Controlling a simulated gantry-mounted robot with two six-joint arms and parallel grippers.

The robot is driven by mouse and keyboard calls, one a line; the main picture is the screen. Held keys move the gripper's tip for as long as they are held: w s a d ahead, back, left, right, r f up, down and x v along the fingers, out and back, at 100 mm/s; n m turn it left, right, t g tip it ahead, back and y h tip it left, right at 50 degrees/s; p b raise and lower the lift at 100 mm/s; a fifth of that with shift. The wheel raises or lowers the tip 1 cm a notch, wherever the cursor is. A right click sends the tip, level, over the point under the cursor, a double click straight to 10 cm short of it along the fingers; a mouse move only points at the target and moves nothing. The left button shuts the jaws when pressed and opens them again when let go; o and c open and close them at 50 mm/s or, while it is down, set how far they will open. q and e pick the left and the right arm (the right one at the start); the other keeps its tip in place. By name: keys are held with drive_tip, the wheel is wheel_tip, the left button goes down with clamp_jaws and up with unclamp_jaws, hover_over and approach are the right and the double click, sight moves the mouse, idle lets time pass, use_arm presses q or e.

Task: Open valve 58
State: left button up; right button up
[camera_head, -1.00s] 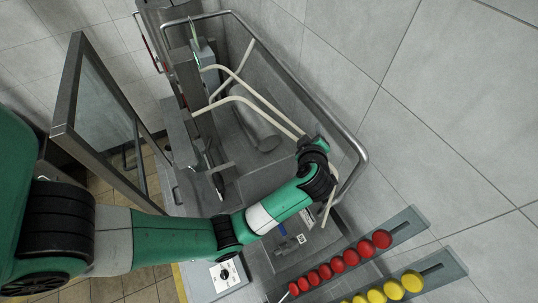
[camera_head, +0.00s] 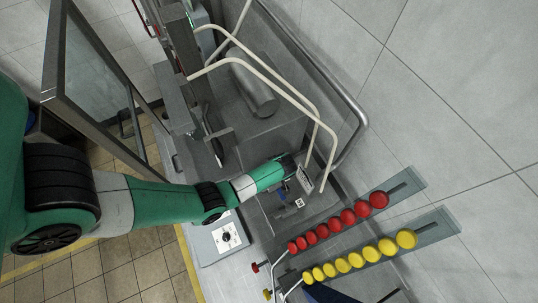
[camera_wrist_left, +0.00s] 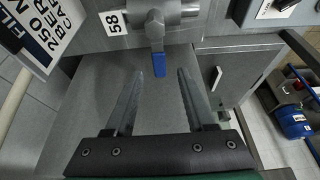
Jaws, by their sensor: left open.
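Valve 58 (camera_wrist_left: 159,18) shows in the left wrist view as a grey metal body with a lever that has a blue tip (camera_wrist_left: 159,64) pointing down in the picture. A white label reading 58 (camera_wrist_left: 113,22) is just left of it, and the label also shows in the head view (camera_head: 299,203). My left gripper (camera_wrist_left: 160,76) is open and empty, with the blue tip between its fingertips or just beyond them. I see no contact. In the head view my left wrist hides most of the valve. My right gripper is out of view.
A white sign (camera_wrist_left: 40,28) hangs close at the left in the wrist view. Pale bent pipes (camera_head: 270,75) stand beside my left arm. Rows of red knobs (camera_head: 347,216) and yellow knobs (camera_head: 371,253) lie to the right. A switch panel (camera_head: 226,237) is below the arm.

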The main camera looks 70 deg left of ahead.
use_arm(q)
drive_tip(key=shift+x, duration=1.5)
drive_tip(key=shift+c, duration=0.2)
clamp_jaws()
